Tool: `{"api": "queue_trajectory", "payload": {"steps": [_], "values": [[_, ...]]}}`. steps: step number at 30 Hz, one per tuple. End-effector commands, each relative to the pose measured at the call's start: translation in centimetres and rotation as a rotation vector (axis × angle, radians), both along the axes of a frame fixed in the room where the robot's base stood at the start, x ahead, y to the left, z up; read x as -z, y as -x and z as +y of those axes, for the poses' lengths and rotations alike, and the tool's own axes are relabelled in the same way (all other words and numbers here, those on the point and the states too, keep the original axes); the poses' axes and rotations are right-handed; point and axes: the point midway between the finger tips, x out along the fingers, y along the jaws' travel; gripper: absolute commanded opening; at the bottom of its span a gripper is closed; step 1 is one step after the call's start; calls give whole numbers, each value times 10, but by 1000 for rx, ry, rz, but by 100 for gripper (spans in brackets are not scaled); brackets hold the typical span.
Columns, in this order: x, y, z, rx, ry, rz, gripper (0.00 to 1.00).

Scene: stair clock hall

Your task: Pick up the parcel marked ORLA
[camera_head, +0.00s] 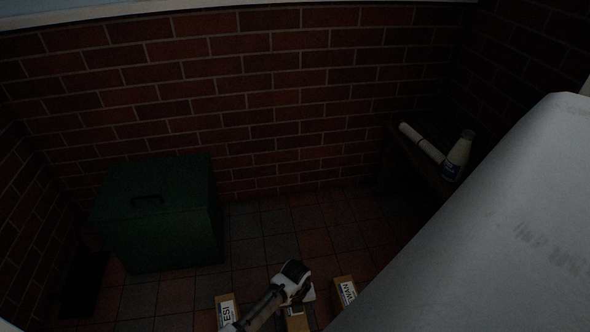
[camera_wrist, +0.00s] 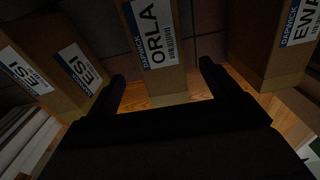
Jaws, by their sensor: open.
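The cardboard parcel marked ORLA (camera_wrist: 165,82) shows at the top centre of the wrist view, with a white and blue label. My gripper (camera_wrist: 162,70) is open and holds nothing. Its two dark fingers point toward the parcel, one toward each side of it in the picture. I cannot tell how much space separates them from it. In the head view my arm's wrist covers most of a parcel (camera_head: 297,323) in the middle of the row, whose name I cannot read there.
A parcel marked ESI (camera_wrist: 85,72) stands left, and one marked EWAN (camera_wrist: 258,55) right; both show in the head view (camera_head: 225,299) (camera_head: 343,281). A green box (camera_head: 160,225) stands at left on the tiled floor. A bottle (camera_head: 458,157) and paper roll (camera_head: 421,143) are at right.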

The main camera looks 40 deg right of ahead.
Motion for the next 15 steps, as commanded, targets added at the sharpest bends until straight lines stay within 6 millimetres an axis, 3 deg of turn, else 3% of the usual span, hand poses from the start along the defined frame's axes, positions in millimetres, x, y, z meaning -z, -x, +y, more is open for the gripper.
{"api": "queue_trajectory", "payload": {"steps": [15], "values": [[56,-4,-3,0,-1,-1,87]]}}
